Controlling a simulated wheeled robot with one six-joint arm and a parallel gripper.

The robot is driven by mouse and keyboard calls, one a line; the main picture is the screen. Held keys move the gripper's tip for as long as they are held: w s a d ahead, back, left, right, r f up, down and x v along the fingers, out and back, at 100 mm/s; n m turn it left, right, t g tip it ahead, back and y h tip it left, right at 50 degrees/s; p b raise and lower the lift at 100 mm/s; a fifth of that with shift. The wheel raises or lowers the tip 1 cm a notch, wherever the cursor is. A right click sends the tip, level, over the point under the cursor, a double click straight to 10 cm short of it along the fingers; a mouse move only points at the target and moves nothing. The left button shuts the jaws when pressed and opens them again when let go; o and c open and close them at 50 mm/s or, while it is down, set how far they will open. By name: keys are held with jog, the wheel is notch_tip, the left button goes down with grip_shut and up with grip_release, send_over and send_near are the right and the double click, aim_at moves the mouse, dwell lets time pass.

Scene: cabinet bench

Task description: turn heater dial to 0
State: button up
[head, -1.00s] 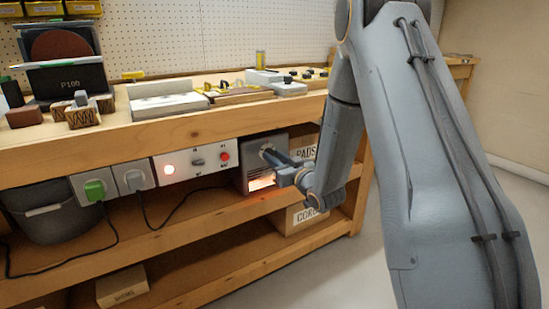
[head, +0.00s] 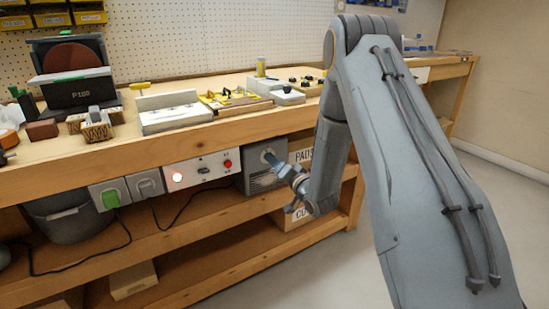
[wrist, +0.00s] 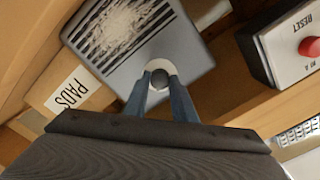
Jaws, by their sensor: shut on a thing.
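The heater (head: 263,183) is a grey box with a slatted grille, under the bench top at the right end of the row of electrical units. Its grille shows no orange glow. In the wrist view the heater (wrist: 183,50) appears turned over, with pale streaks across the dark slats. Its dial (wrist: 160,77) is a small dark knob on a pale round plate. My gripper (wrist: 160,84) is shut on the dial, one blue-grey finger on each side. In the head view my gripper (head: 273,158) reaches the heater's face from the right. The dial's pointer and marks cannot be read.
A white panel (head: 197,170) with a lit lamp and a red reset button (head: 228,164) adjoins the heater on the left. A box labelled PADS (head: 301,156) stands close on its right. The bench top's front edge (head: 160,152) lies above; a shelf lies below.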

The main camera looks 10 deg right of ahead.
jog(key=shift+m+p, duration=0.75)
jog(key=shift+m, duration=0.55)
jog(key=o, duration=1)
jog(key=shift+o, duration=0.2)
jog(key=p+v, duration=0.1)
jog(key=v, duration=0.6)
jog(key=shift+s+d, duration=0.15)
jog(key=shift+s, duration=0.2)
jog(key=shift+r, duration=0.1)
